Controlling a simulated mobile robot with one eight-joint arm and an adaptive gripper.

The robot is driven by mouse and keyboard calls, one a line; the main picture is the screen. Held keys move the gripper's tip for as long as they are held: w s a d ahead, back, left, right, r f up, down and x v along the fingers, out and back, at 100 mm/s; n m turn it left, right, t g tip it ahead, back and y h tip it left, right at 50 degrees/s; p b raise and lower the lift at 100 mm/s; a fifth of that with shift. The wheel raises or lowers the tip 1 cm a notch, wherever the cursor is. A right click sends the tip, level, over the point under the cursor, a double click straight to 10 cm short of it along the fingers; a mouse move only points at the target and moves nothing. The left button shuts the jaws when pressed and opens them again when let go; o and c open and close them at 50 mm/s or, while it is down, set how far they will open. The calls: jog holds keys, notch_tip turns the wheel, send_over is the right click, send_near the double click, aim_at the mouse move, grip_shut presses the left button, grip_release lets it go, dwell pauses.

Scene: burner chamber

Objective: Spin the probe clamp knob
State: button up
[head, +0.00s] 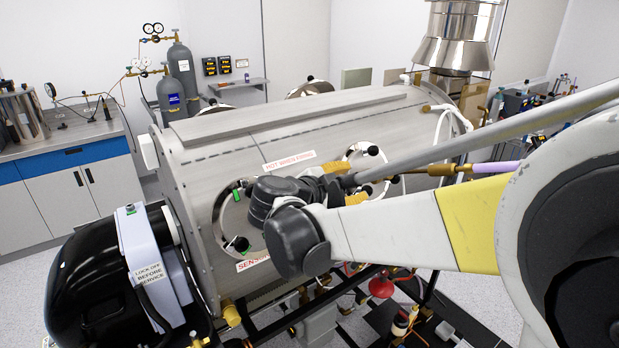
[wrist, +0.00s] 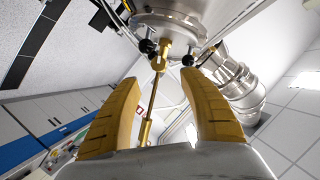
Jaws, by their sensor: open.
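My gripper (wrist: 161,84) is open, with one yellow finger on each side of the wrist view. A brass probe rod (wrist: 153,100) with a brass fitting (wrist: 164,50) shows between the fingers, farther off. Black ball knobs, left (wrist: 147,46) and right (wrist: 187,60), sit beside the fitting by a round metal port. I cannot tell for sure which part is the probe clamp knob. No contact with the fingers shows. In the head view my gripper (head: 348,183) is near the cylinder's side port, and the brass fitting (head: 440,170) is to its right. My arm hides part of that area.
The large metal chamber (head: 300,125) fills the middle. A black motor housing (head: 85,285) stands at the left front. Gas cylinders (head: 181,75) and a bench (head: 70,150) stand behind at left.

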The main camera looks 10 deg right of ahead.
jog(key=x, duration=1.1)
jog(key=shift+s+d+b, duration=0.1)
jog(key=shift+d+b, duration=0.25)
jog(key=shift+b, duration=0.05)
jog(key=shift+a, duration=0.1)
grip_shut()
